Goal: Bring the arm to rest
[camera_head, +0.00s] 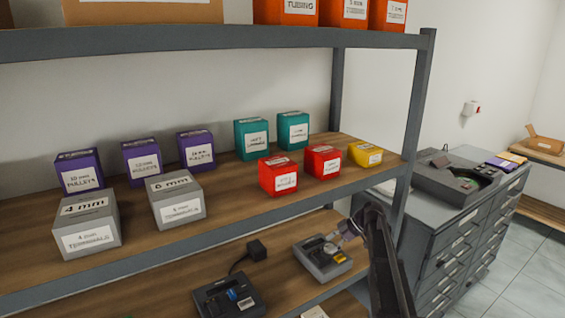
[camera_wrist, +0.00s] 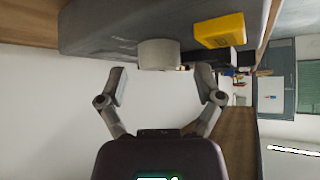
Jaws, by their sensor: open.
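My arm (camera_head: 385,255) reaches in at the right end of the lower shelf in the head view. My gripper (camera_wrist: 163,78) is open in the wrist view, its two fingers spread wide with nothing between them. A grey device (camera_head: 322,262) with a yellow part sits on the lower shelf beside the arm's end. In the wrist view the grey device (camera_wrist: 100,30) fills the top, with a pale round knob (camera_wrist: 158,53) just beyond the fingertips and a yellow block (camera_wrist: 220,30). The knob appears apart from both fingers. The fingertips are hard to make out in the head view.
The middle shelf (camera_head: 230,208) above holds several purple, grey, teal, red and yellow boxes. A dark device (camera_head: 228,296) stands left on the lower shelf. The shelf post (camera_head: 410,130) stands close to my arm. A grey drawer cabinet (camera_head: 450,240) is on the right.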

